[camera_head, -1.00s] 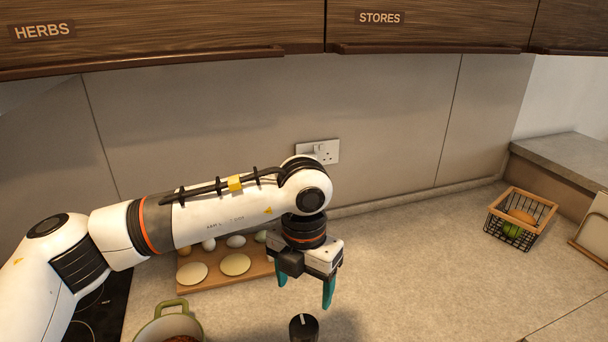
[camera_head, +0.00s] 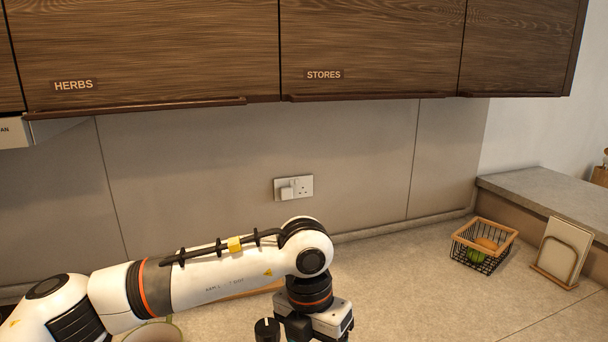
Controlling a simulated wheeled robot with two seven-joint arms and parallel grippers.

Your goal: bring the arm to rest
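My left arm comes in from the left over the counter (camera_head: 400,280). It is white with black joints and an orange ring. Its wrist points down at the lower middle of the picture. The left gripper's fingers are cut off by the bottom edge, so I cannot see whether they are open or hold anything. A small black upright object (camera_head: 267,329) stands beside the gripper's body, to its left. My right arm and gripper are not in view.
Wall cupboards marked HERBS (camera_head: 74,85) and STORES (camera_head: 324,75) hang above. A wire basket (camera_head: 484,246) with produce and a rack (camera_head: 562,252) stand at the right. A green pot (camera_head: 155,333) and a board (camera_head: 255,291) are mostly hidden by my arm.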

